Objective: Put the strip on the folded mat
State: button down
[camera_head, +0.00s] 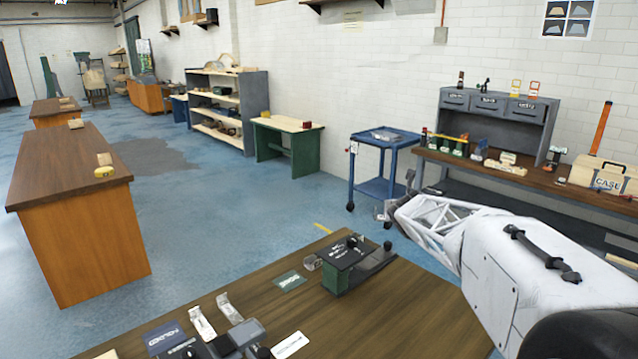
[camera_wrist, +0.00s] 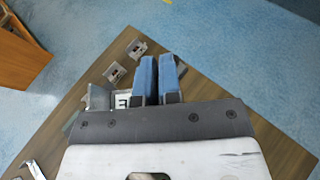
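I cannot pick out the strip for certain. A narrow white piece (camera_head: 289,345) lies flat on the brown table near its front edge in the head view. I cannot tell which thing is the folded mat. A flat dark green lettered piece (camera_head: 290,281) lies near the table's middle. A dark blue lettered piece (camera_head: 165,338) lies at the left. My gripper (camera_wrist: 158,62) has two blue fingers close together above the table in the wrist view. Only a thin gap shows between them, and I see nothing held. A white lettered piece (camera_wrist: 123,99) shows partly hidden beside the left finger.
A black-topped block (camera_head: 345,255) stands at the table's back. Two upright clear-and-white holders (camera_head: 203,322) (camera_head: 229,308) stand at the front left. The table's (camera_head: 400,315) right side is clear. A blue cart (camera_head: 385,150) stands beyond it.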

jog(key=shift+a, duration=0.15)
